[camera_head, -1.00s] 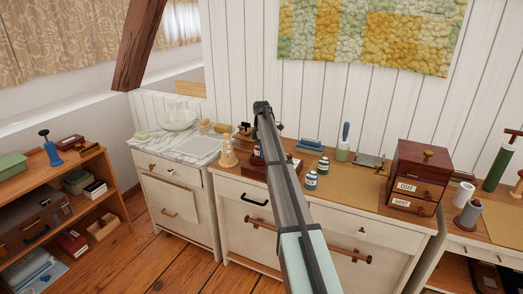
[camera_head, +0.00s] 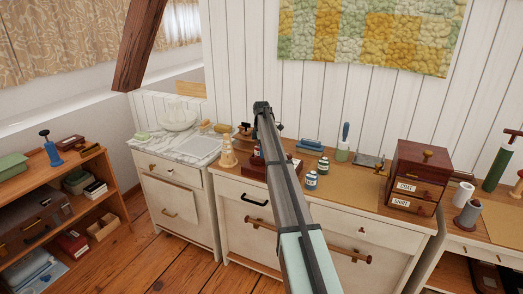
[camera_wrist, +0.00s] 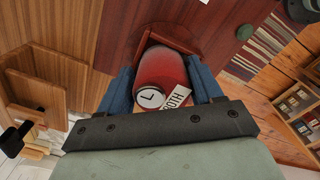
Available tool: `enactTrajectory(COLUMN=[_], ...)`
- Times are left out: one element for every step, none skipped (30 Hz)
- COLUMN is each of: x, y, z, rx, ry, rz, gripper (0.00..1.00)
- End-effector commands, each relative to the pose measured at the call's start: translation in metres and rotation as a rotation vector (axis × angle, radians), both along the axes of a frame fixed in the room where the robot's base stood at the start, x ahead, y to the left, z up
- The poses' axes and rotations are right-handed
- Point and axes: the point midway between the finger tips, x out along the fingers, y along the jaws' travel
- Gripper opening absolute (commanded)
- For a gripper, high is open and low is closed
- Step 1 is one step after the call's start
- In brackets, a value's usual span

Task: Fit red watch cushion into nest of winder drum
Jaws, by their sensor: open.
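In the wrist view the red cushion (camera_wrist: 165,68) is a rounded red piece between my gripper's two blue fingers. A round white dial and a white lettered tag show at its near end. My gripper (camera_wrist: 164,82) is open, with one finger on each side of it; contact cannot be told. A dark red wooden holder (camera_wrist: 172,32) is just behind and around the far end of the cushion. Whether this holder is the winder drum's nest cannot be told. In the head view my arm hides most of this spot; a dark red wooden base (camera_head: 254,172) shows beside it.
The counter holds two small striped jars (camera_head: 311,180), a pale yellow figure (camera_head: 228,153), a blue block (camera_head: 309,145) and a green-based handled tool (camera_head: 344,142). A dark red drawer box (camera_head: 417,177) stands right.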

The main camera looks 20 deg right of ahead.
Motion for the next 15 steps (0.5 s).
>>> enactTrajectory(x=[-0.009,-0.009,-0.01,-0.01,-0.01,-0.01,-0.01,-0.01,-0.01,-0.01,-0.01,-0.009,-0.009,-0.009,-0.008], y=[0.002,0.002,0.002,0.002,0.002,0.002,0.002,0.002,0.002,0.002,0.002,0.002,0.002,0.002,0.001], z=[-0.014,-0.014,-0.014,-0.015,-0.014,-0.014,-0.013,-0.012,-0.009,-0.007,-0.004,0.001,0.006,0.012,0.02], rx=[0.005,0.005,0.005,0.005,0.005,0.005,0.005,0.005,0.004,0.004,0.004,0.004,0.003,0.003,0.003], ry=[0.024,0.024,0.024,0.024,0.024,0.024,0.024,0.024,0.024,0.024,0.024,0.023,0.022,0.021,0.02], rz=[0.001,0.001,0.001,0.001,0.001,0.001,0.001,0.001,0.001,0.001,0.001,0.001,0.001,0.001,0.001], gripper=[0.87,0.87,0.87,0.87,0.87,0.87,0.87,0.87,0.87,0.87,0.87,0.87,0.87,0.87,0.87])
